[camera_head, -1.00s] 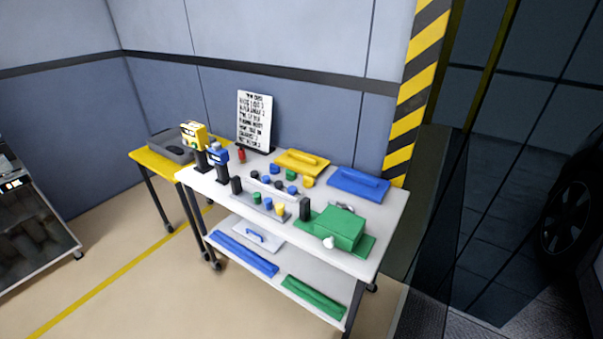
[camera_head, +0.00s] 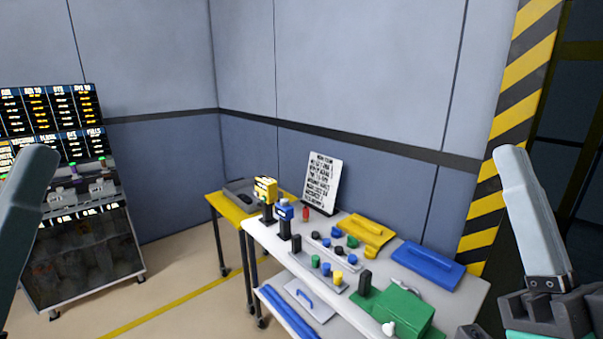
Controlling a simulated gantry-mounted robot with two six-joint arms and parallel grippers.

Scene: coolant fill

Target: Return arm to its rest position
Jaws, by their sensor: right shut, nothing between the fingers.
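Part of my right gripper (camera_head: 545,312) shows at the bottom right corner, dark and cut off by the frame edge. It is shut and empty, in front of the right end of the white cart. My light grey right arm link stands above it. A grey link of my left arm comes in at the left edge, and my left gripper is out of view.
The white cart (camera_head: 470,292) holds a yellow tool and a blue tool (camera_head: 318,226), several small caps, blue and yellow trays (camera_head: 366,228) and a green box (camera_head: 405,308). A yellow table (camera_head: 222,205) stands behind left. A display rack (camera_head: 80,255) stands at left. Open floor lies between.

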